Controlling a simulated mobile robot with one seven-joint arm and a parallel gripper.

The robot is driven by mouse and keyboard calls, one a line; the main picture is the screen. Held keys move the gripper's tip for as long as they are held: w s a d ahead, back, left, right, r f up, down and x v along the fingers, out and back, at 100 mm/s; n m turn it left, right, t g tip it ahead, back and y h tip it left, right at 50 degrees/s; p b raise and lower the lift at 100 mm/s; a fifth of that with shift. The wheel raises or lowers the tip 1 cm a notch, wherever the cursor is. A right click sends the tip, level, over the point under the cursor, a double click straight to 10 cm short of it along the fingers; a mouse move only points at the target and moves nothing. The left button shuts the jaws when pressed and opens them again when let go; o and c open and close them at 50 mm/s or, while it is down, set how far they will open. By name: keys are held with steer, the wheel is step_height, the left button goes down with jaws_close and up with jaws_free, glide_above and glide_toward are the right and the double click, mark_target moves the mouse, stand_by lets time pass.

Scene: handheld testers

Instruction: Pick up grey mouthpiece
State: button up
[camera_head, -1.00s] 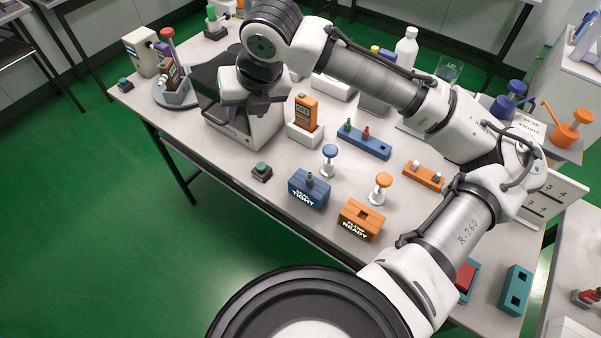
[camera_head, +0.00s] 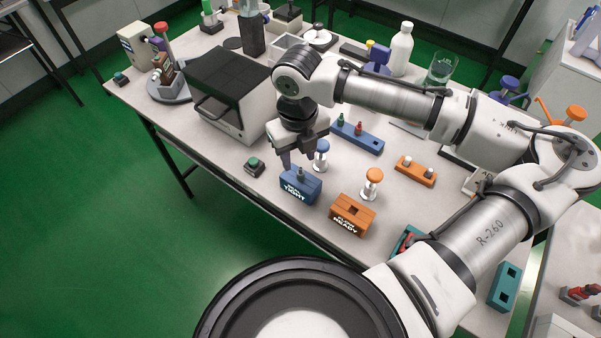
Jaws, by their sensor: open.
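A small grey mouthpiece (camera_head: 300,174) stands upright in the top of the blue block (camera_head: 300,187) lettered "TIGHT". My gripper (camera_head: 298,157) points down just above this block, with its jaws open around or close above the mouthpiece; I cannot tell whether they touch it.
A blue-topped plunger (camera_head: 321,150) stands close behind the block. An orange-topped plunger (camera_head: 373,179) and an orange "READY" block (camera_head: 351,214) are to the right. A dark-topped box (camera_head: 230,80) is at the left.

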mark_target(301, 168)
steer(key=shift+s+d+f+p, duration=0.15)
steer(key=shift+f+p, duration=0.35)
steer(key=shift+f, duration=2.2)
steer(key=shift+c, duration=0.2)
jaws_close()
